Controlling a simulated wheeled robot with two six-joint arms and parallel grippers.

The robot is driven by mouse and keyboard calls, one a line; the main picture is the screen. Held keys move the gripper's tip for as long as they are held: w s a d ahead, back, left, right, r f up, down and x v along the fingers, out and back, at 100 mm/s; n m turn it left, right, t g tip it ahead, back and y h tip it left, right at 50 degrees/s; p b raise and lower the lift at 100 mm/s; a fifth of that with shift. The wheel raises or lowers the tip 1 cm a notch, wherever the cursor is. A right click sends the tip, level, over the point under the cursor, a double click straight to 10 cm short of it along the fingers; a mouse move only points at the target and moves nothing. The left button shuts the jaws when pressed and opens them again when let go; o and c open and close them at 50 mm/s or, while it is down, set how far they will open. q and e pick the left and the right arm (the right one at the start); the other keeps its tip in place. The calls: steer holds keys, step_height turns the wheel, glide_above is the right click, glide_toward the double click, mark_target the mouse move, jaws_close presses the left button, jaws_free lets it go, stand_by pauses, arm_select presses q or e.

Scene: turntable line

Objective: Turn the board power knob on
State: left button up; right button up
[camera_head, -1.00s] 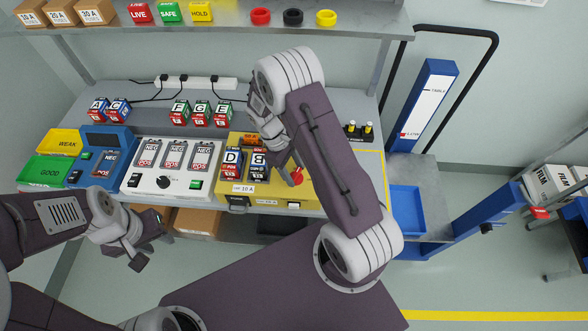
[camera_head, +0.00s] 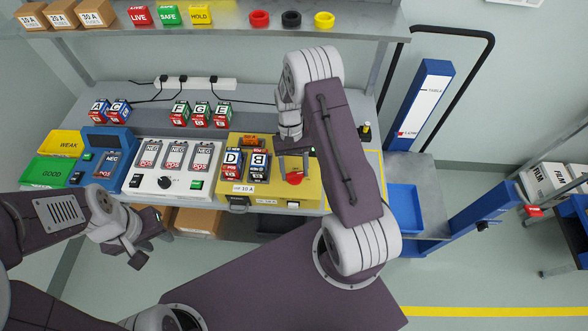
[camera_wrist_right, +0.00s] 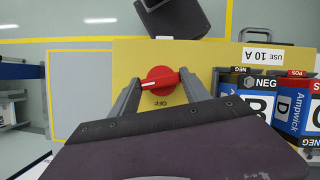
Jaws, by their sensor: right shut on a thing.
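The red power knob (camera_head: 294,178) is on the front right of the yellow board (camera_head: 275,193). In the right wrist view, the knob (camera_wrist_right: 160,80) has a white pointer mark toward the picture's left, and an upside-down OFF label (camera_wrist_right: 160,104) below it. My right gripper (camera_wrist_right: 160,88) is shut on the knob, one finger on each side. In the head view the right gripper (camera_head: 294,168) comes down over the knob from behind. My left gripper (camera_head: 150,238) is open and empty, off the front of the bench, away from the board.
Batteries D (camera_head: 232,163) and B (camera_head: 259,166) sit in the yellow board, left of the knob. A white charger board (camera_head: 140,182) stands further left. A blue tray (camera_head: 403,208) lies to the right. A shelf (camera_head: 220,28) spans above the bench.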

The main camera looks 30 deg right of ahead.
steer(key=shift+d+r+m+t+y, duration=0.1)
steer(key=shift+m+t+y, duration=0.25)
steer(key=shift+m, duration=0.95)
steer(key=shift+w+m, duration=0.1)
steer(key=shift+m, duration=0.2)
steer(key=o, duration=1.4)
steer(key=b+v, duration=0.1)
steer(key=v, duration=0.8)
steer(key=shift+d, duration=0.15)
